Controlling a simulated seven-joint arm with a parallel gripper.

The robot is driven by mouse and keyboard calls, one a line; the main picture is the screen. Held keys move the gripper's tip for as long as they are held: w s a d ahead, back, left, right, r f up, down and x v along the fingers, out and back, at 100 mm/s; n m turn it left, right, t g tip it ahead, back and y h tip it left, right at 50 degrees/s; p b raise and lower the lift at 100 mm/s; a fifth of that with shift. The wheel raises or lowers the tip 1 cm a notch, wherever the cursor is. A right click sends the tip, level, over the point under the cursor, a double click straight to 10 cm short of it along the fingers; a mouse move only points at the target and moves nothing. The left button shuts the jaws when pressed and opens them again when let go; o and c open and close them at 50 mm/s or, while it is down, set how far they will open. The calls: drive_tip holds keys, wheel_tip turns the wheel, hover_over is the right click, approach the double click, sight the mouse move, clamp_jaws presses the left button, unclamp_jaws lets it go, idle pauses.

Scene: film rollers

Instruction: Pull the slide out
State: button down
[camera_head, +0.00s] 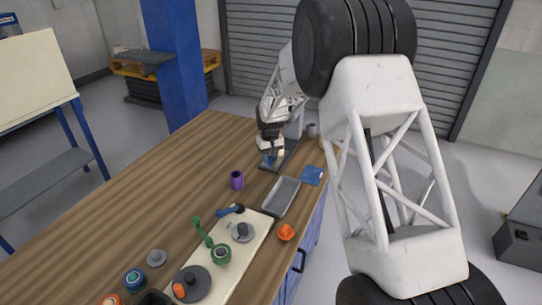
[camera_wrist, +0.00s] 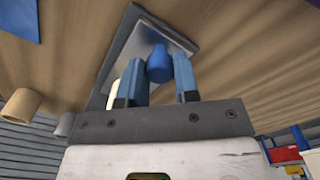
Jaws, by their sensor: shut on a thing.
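In the wrist view, my gripper (camera_wrist: 158,66) has its two blue fingers on either side of a blue cylindrical knob (camera_wrist: 159,70) and is shut on it. The knob stands in front of a light plate with a dark grey frame (camera_wrist: 121,38), which seems to be the slide's fixture. In the head view, my gripper (camera_head: 271,157) is at the far end of the wooden table, at the dark base of the fixture (camera_head: 289,154). My gripper and arm hide most of the slide there, so I cannot tell how far out it is.
A grey tray (camera_head: 281,196) and a blue flat piece (camera_head: 312,175) lie nearer on the wooden table (camera_head: 150,190). The table's left middle is clear.

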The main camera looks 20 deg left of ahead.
drive_tip(key=shift+s+a+f, duration=0.1)
drive_tip(key=shift+s, duration=0.15)
drive_tip(key=c, duration=0.8)
unclamp_jaws()
drive_tip(key=shift+c, duration=0.2)
drive_tip(key=shift+w, duration=0.1)
drive_tip(key=shift+r, duration=3.95)
